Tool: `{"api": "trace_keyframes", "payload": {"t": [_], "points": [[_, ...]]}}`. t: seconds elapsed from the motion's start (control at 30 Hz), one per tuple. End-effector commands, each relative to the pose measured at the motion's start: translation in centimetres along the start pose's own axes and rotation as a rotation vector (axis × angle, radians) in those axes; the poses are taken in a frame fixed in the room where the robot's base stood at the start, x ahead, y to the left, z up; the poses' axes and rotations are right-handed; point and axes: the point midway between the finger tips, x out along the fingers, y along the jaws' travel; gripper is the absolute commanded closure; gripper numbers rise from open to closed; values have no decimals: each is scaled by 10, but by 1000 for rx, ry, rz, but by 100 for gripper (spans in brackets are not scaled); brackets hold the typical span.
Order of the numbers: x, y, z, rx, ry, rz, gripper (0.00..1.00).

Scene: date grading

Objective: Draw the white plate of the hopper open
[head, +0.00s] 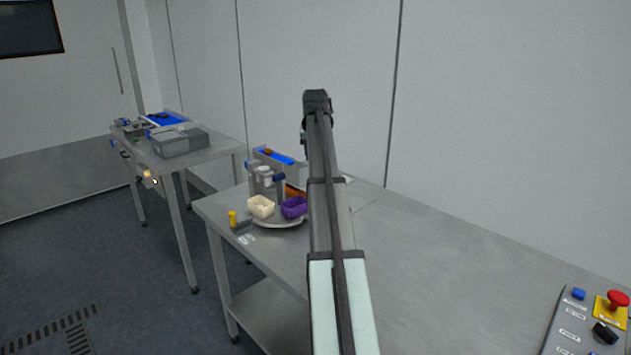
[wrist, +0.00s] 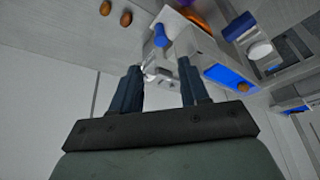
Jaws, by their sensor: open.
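My gripper (wrist: 159,66) is open, its two dark fingers apart in the wrist view. Between and just beyond the fingertips is a pale grey-white machine body (wrist: 180,60) with a blue knob (wrist: 160,36). A small bright white piece (wrist: 149,72) shows by the left fingertip. I cannot tell whether it is the hopper's white plate, or whether a finger touches it. In the head view my arm reaches toward the back wall and covers part of the grading machine (head: 295,174); the fingers are hidden there and no white plate can be made out.
A beige tray (head: 261,207) and a purple tray (head: 294,207) stand on a round plate left of my arm. A yellow knob (head: 232,217) is near the table's left edge. A control panel (head: 572,330) is at the right front. The table's middle right is clear.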

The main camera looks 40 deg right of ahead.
Motion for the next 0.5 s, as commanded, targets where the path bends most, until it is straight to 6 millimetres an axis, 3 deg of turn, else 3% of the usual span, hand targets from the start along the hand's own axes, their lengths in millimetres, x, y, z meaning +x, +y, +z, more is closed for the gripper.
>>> {"api": "trace_keyframes", "payload": {"t": [0.17,0.5], "points": [[20,0,0,0,-1,0,55],[80,-1,0,-1,-1,-1,55]]}}
